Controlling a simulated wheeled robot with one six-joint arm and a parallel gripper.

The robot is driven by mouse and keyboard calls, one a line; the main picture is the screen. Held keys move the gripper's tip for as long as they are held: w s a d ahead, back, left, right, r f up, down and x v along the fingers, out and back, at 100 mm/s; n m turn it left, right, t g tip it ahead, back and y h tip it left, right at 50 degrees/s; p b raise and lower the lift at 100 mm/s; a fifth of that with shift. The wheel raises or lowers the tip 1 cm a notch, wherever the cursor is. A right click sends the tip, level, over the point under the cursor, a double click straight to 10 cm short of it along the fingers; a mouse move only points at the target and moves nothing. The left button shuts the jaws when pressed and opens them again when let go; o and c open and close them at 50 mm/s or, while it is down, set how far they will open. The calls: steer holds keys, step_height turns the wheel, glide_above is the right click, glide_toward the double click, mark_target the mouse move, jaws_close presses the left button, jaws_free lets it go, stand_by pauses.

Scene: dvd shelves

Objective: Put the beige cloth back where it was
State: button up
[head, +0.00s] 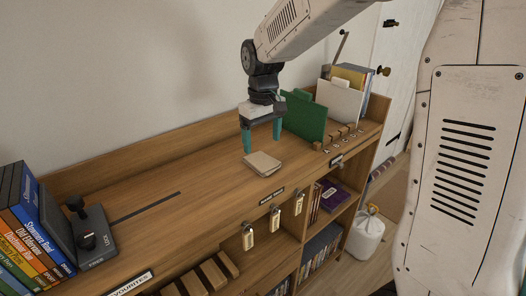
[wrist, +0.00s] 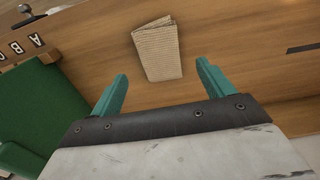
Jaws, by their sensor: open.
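The beige cloth (head: 262,163) lies folded flat on the wooden shelf top (head: 165,205), near its front edge and behind a small dark label. It also shows in the wrist view (wrist: 158,49), ahead of the fingertips. My gripper (head: 262,145) is open and empty, pointing down just behind the cloth in the head view. Its two teal fingers show in the wrist view (wrist: 160,80), with the cloth beyond them and nothing between them. I cannot tell whether a fingertip touches the shelf top.
A green divider (head: 304,118) stands close to the right of my gripper, with files behind it. Wooden letter blocks (head: 342,135) line the front right. DVDs (head: 35,235) and a dark bookend device (head: 92,235) stand at the left.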

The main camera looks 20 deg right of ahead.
mark_target(263, 159)
step_height(263, 159, up, 6)
steer(key=s+d+r+m, duration=0.15)
steer(key=s+r, duration=0.25)
steer(key=s, duration=0.9)
steer(key=s+d+f+m, duration=0.1)
steer(key=s+f, duration=0.1)
steer(key=s, duration=0.6)
steer(key=s+f+m+t, duration=0.1)
steer(key=s+f, duration=0.1)
steer(key=s, duration=0.7)
steer(key=shift+d+f, duration=0.3)
steer(key=shift+d, duration=0.05)
